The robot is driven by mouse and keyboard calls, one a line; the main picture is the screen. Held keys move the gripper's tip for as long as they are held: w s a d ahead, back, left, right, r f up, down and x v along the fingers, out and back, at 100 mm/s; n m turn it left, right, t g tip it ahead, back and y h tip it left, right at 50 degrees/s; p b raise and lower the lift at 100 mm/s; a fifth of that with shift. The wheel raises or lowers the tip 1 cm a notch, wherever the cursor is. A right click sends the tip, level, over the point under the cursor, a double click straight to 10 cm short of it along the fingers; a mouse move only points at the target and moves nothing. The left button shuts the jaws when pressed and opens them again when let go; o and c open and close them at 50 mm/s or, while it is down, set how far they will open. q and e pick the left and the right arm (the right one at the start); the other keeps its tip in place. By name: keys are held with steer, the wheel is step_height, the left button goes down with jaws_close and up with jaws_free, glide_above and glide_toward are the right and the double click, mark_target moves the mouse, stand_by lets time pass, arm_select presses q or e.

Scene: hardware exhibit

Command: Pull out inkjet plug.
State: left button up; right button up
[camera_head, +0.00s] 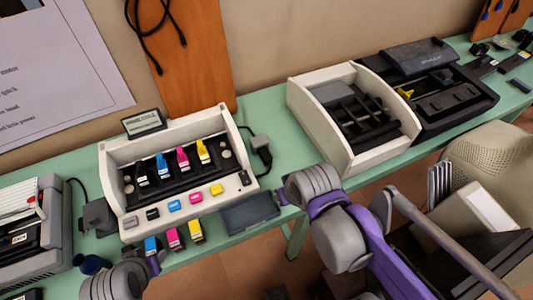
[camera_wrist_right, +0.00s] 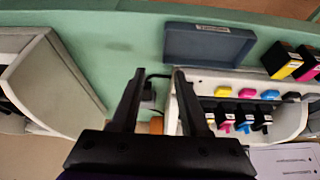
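The inkjet printer (camera_head: 180,170) is a white open unit with black, cyan, magenta and yellow cartridges inside; it also shows in the right wrist view (camera_wrist_right: 290,120). A black plug (camera_head: 262,150) with a cable sits just right of it. In the right wrist view, the plug (camera_wrist_right: 148,94) appears beyond my fingers, partly hidden by the left one. My right gripper (camera_wrist_right: 159,72) is open, with nothing visible held between its fingers. In the head view its fingers are not clearly visible. Part of my left arm shows at the lower left, but its gripper is not visible.
A dark grey flat lid (camera_head: 250,213) lies in front of the inkjet. Loose cartridges (camera_head: 173,238) stand at the table's front edge. Another white open unit (camera_head: 350,115) stands to the right. A second dark adapter (camera_head: 99,217) is left of the inkjet. Green table is bare around the plug.

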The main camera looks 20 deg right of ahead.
steer(key=o, duration=0.3)
steer(key=w, duration=0.3)
steer(key=w+r+g+b, duration=0.1)
steer(key=w, duration=0.2)
steer(key=w+d+r+g+b, duration=0.1)
steer(key=w, duration=0.2)
steer(key=shift+w+r, duration=0.1)
steer(key=shift+r, duration=0.1)
steer(key=g+b, duration=0.3)
glide_above(267, 155)
steer(key=f, duration=0.1)
step_height(267, 155, down, 11)
steer(key=shift+r+b, duration=0.1)
steer(key=shift+b, duration=0.35)
jaws_close()
